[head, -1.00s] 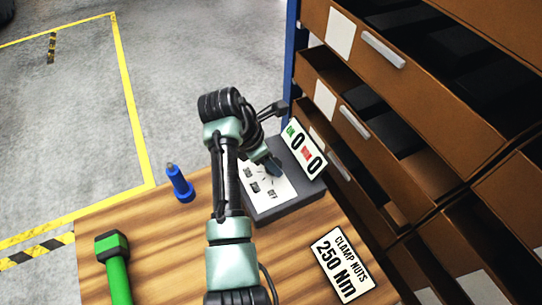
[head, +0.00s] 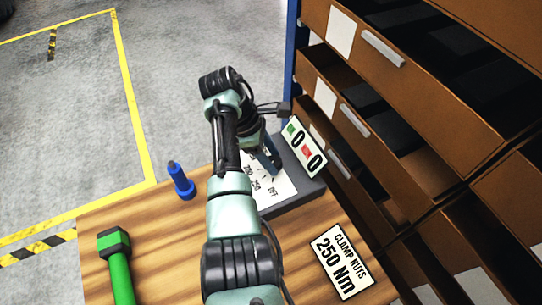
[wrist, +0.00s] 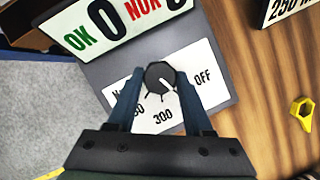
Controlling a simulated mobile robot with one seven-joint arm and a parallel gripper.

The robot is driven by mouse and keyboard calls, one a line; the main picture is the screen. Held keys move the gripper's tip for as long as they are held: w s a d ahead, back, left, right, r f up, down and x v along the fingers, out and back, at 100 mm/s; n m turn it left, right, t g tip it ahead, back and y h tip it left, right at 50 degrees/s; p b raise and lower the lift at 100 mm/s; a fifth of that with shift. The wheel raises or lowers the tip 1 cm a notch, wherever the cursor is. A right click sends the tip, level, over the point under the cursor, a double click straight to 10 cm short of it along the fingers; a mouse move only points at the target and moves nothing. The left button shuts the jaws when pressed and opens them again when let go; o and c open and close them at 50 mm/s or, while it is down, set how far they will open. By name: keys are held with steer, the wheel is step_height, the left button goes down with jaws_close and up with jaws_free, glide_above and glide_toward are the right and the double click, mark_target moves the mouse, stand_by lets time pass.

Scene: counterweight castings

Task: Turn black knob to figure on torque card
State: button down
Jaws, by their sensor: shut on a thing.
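The black knob (wrist: 160,75) sits on the white dial plate (wrist: 203,58) of a grey box (head: 308,196). Its white pointer mark aims to the lower right in the wrist view, between OFF and 300. A label ending in 50 is partly covered by my left finger. My gripper (wrist: 162,82) has one finger on each side of the knob and is shut on it. In the head view my gripper (head: 270,160) hides the knob. The torque card (head: 341,262) reads CLAMP NUTS 250 Nm and lies on the wooden bench.
A counter sign (head: 304,147) on the box shows OK 0 and NOK 0. A blue tool (head: 181,182) and a green-handled tool (head: 118,265) are on the bench (head: 165,235). Open brown drawers (head: 385,165) stand at the right.

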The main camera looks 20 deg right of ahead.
stand_by(0.3)
steer(key=shift+c, duration=1.5)
jaws_free()
steer(key=shift+r, duration=0.1)
steer(key=p+v, duration=0.1)
steer(key=v, duration=1.2)
